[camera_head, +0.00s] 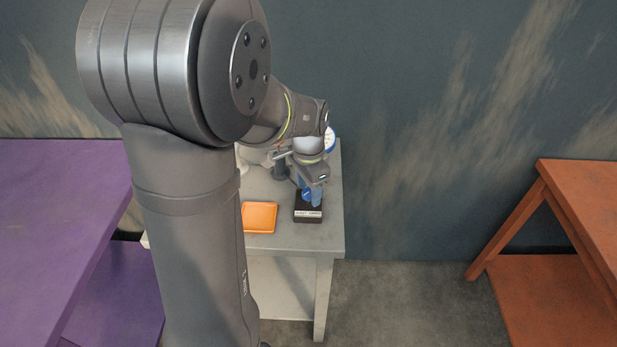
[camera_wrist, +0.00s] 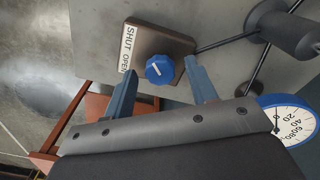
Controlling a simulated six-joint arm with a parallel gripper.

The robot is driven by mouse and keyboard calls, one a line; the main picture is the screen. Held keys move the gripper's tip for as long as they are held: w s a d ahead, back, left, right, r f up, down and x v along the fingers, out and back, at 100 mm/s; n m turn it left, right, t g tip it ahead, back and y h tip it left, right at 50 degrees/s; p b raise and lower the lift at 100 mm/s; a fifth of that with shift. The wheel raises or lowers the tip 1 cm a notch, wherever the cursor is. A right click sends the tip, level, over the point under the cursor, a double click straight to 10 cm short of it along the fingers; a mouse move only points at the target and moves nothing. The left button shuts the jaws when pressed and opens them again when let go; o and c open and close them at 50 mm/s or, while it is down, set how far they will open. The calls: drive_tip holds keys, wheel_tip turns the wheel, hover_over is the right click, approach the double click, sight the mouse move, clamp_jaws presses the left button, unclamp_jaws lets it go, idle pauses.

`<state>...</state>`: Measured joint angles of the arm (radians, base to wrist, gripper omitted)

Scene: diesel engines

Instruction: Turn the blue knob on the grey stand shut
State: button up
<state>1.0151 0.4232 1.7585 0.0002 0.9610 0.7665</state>
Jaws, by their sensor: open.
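The blue knob (camera_wrist: 160,69) has a white pointer line and sits on a dark block (camera_wrist: 150,42) with a white label reading SHUT and OPEN (camera_wrist: 127,48). In the wrist view the pointer line points up, and I cannot tell exactly which word it lines up with. My gripper (camera_wrist: 162,78) is open, with one blue finger on each side of the knob. The fingers look apart from the knob. In the head view the block (camera_head: 308,212) stands on the grey stand (camera_head: 284,243), and my gripper (camera_head: 314,196) is over it, partly hiding the knob (camera_head: 306,194).
An orange tray (camera_head: 259,217) lies left of the block. A round gauge (camera_wrist: 288,118) and a dark post with thin rods (camera_wrist: 284,28) stand close by. A purple table (camera_head: 50,220) is at left and an orange table (camera_head: 585,205) at right.

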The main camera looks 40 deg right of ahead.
sight(309, 192)
wheel_tip(309, 192, up, 17)
drive_tip(key=shift+r, duration=0.15)
idle(0.8)
wheel_tip(309, 192, down, 17)
drive_tip(key=shift+f, duration=0.2)
idle(0.3)
